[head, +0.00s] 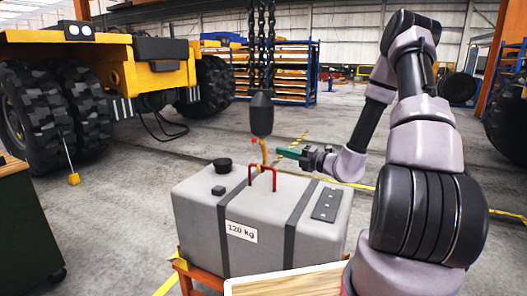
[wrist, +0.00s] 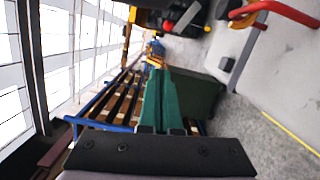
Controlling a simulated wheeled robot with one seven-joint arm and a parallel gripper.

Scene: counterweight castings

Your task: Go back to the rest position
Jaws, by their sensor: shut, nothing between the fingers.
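My gripper (head: 282,152) is shut, with its green fingers together and empty, just right of the hook. It also shows in the wrist view (wrist: 163,95). The orange hook (head: 263,150) hangs under a dark block (head: 261,113) on chains (head: 262,40). Its lower end is at the top of the red lifting handle (head: 262,175); I cannot tell whether it passes under the handle. The handle stands on the grey casting (head: 195,200), labelled 120 kg. In the wrist view the red handle (wrist: 290,10) is at the top right, apart from my fingers.
The casting sits on an orange stand (head: 205,280). A yellow vehicle with big black tyres (head: 75,120) stands at the left. A blue rack (head: 290,75) is behind. A dark green cabinet (head: 25,235) is at the left edge. Open concrete floor (head: 130,190) lies between.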

